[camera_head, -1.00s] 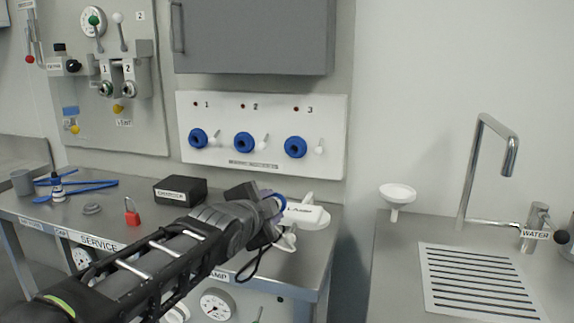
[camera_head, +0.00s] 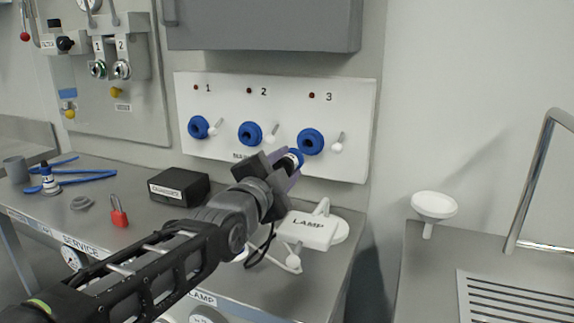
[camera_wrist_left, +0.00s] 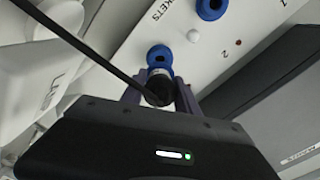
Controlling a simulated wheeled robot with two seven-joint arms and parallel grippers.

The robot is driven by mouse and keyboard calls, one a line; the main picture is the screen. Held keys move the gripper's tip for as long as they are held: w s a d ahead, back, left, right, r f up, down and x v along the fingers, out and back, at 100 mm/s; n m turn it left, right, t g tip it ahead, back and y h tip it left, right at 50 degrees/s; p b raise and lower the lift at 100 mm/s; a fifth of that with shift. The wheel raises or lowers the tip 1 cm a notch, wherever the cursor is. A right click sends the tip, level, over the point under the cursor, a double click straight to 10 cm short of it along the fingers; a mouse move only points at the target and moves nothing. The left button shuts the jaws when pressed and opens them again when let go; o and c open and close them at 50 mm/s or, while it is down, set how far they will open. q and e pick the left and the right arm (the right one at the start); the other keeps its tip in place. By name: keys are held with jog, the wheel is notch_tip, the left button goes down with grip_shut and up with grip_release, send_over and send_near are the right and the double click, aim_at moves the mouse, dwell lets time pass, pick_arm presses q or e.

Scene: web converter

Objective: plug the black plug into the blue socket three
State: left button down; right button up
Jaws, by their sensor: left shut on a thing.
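The white panel (camera_head: 228,150) carries three blue sockets on the wall. Blue socket three (camera_head: 311,141) is the rightmost, below the label 3. My left gripper (camera_head: 289,169) is shut on the black plug (camera_head: 292,158), just below and left of socket three. I cannot tell how wide the gap is. A black cord (camera_wrist_left: 75,42) runs from the plug. My right gripper is out of view.
Blue sockets two (camera_head: 250,133) and one (camera_head: 198,127) are left of socket three. White knobs stick out beside the sockets.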

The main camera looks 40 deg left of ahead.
pick_arm(q)
jog(key=shift+f+b, duration=0.1)
jog(key=shift+b, duration=0.4)
jog(key=shift+w, duration=0.15)
jog(key=shift+x, duration=2.65)
jog(key=shift+b, duration=1)
jog(key=shift+x, duration=1.65)
dwell(0.4)
jog(key=c, duration=0.8)
grip_release()
jog(key=shift+b+v, duration=0.3)
jog(key=shift+v, duration=3.55)
